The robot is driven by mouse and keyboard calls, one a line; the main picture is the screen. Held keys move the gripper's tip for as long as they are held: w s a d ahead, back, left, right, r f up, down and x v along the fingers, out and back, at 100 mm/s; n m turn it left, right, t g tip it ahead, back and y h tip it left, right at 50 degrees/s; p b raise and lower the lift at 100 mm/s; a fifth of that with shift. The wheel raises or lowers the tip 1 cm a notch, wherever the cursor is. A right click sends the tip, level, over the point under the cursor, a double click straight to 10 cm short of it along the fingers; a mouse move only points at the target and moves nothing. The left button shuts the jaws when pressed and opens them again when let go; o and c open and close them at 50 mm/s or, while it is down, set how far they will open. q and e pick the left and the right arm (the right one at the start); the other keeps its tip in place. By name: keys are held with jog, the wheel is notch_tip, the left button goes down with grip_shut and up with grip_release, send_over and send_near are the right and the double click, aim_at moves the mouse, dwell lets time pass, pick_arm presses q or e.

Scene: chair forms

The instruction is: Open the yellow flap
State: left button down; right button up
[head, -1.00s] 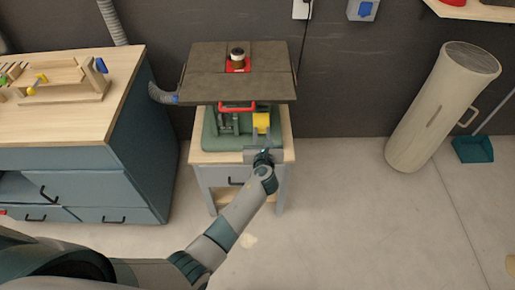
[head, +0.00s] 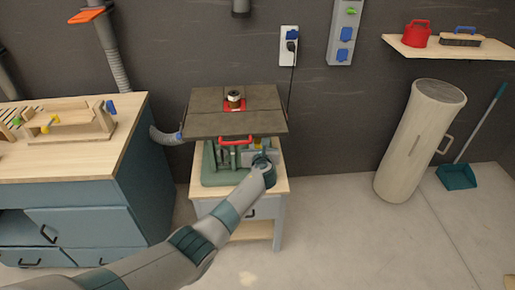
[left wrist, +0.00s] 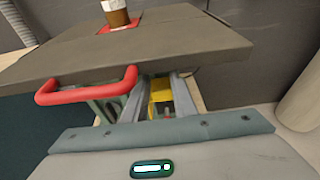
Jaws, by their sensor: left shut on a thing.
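The yellow flap (left wrist: 160,92) is on the green machine base (head: 222,165) under a dark tabletop (head: 213,122). In the left wrist view it shows between the two grey fingers of my left gripper (left wrist: 161,100), which is shut on it. In the head view my left gripper (head: 260,154) reaches under the table's front edge and hides most of the flap. My right gripper is not in view.
A red handle (head: 236,141) sticks out at the table's front, just left of my left gripper. A workbench (head: 75,158) stands at the left. Floor between is clear.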

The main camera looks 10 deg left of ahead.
pick_arm(q)
jog(key=shift+w+a+r, duration=0.15)
jog(key=shift+w+r, duration=0.05)
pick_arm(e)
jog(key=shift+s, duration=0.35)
pick_arm(q)
jog(key=c, duration=1.6)
grip_release()
jog(key=shift+o, duration=0.8)
jog(key=shift+w+f, duration=0.1)
jog(key=shift+f, duration=0.15)
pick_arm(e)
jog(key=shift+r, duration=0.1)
pick_arm(q)
jog(key=shift+p+v, duration=0.4)
jog(key=shift+v, duration=0.75)
jog(key=v, duration=1.5)
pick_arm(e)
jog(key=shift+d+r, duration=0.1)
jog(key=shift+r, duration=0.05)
